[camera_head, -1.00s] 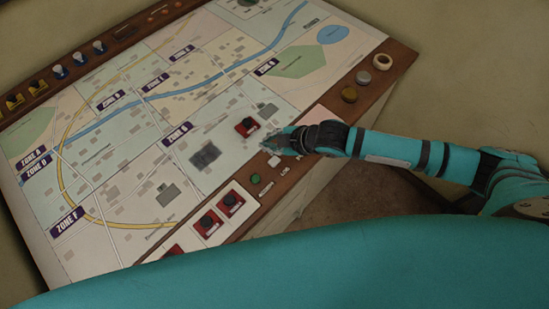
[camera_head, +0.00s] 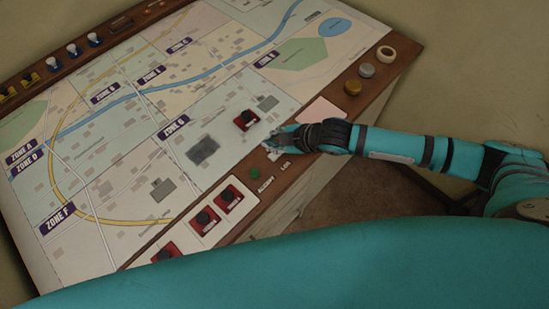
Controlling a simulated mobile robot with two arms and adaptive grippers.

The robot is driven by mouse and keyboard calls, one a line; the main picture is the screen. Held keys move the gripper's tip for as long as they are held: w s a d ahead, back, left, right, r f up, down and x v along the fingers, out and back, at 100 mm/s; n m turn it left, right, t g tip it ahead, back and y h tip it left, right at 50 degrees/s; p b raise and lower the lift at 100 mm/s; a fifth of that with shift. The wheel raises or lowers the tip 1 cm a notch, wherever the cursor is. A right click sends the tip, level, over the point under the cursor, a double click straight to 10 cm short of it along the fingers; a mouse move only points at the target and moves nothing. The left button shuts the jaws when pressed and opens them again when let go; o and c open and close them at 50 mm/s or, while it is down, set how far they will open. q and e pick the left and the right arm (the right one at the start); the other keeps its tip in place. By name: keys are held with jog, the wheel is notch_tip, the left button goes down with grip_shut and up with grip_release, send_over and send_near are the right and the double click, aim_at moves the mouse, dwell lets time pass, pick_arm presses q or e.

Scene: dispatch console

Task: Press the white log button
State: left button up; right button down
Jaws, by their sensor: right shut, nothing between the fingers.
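The white log button (camera_head: 273,155) is on the brown front strip of the console, above the "LOG" label (camera_head: 285,164). It shows only in part, just beside and below my right gripper's fingers. My right gripper (camera_head: 271,143) is shut and empty, its fingertips pointing left over the strip's edge. I cannot tell whether it touches the button. My left gripper is out of view.
A green button (camera_head: 254,173) lies left of the log button. A red block with a black knob (camera_head: 246,120) stands on the map (camera_head: 120,150) near my fingertips. More red blocks (camera_head: 229,199) sit on a white tray. A pink note (camera_head: 321,112) lies beyond my gripper.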

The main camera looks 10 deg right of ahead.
aim_at(274, 157)
notch_tip(274, 157, down, 3)
jog(key=shift+f+b, duration=0.1)
jog(key=shift+b, duration=0.75)
jog(key=shift+f+b, duration=0.4)
jog(key=shift+f, duration=0.3)
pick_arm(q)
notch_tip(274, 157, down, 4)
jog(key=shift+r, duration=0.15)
pick_arm(e)
jog(key=shift+f, duration=0.1)
jog(key=shift+f, duration=0.35)
jog(key=shift+f, duration=0.4)
dwell(0.4)
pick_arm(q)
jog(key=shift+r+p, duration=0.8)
pick_arm(e)
jog(key=shift+r, duration=0.85)
